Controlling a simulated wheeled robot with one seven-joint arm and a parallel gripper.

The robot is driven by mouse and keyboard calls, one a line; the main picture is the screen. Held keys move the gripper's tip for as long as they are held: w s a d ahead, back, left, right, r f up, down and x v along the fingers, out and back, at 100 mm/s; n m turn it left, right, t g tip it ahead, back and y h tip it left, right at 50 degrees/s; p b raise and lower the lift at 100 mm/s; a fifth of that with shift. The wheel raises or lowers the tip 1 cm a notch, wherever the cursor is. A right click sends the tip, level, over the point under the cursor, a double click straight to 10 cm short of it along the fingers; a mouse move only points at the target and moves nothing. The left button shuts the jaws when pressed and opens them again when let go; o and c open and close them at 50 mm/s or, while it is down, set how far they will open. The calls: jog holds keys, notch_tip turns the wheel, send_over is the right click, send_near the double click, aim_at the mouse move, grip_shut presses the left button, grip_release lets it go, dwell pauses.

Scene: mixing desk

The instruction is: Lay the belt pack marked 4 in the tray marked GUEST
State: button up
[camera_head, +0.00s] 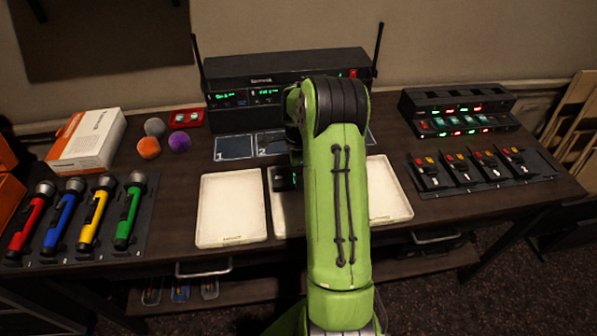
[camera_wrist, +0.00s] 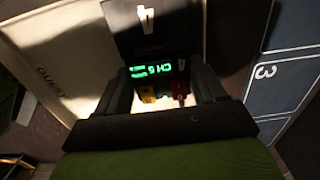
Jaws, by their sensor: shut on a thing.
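The belt pack marked 4 (camera_wrist: 146,32) is dark, with a green lit display, and sits between my gripper's fingers (camera_wrist: 163,90) in the wrist view. My gripper is shut on it. The cream tray marked GUEST (camera_wrist: 32,50) lies beneath and to the left in that view. In the head view my gripper (camera_head: 284,180) is over the middle tray (camera_head: 287,218), which appears to be that tray. My green arm hides much of the tray and the pack there. I cannot tell whether the pack touches the tray floor.
An empty cream tray (camera_head: 232,207) is to the left and another (camera_head: 388,192) to the right. A receiver (camera_head: 250,98) with antennas stands behind numbered pads, including pad 3 (camera_wrist: 278,75). Flashlight-like microphones (camera_head: 95,215) lie left. Other belt packs (camera_head: 470,170) and a charger (camera_head: 460,115) are right.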

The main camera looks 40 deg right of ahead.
jog(key=o, duration=1.2)
jog(key=shift+r+p, duration=2.75)
jog(key=shift+r, duration=0.85)
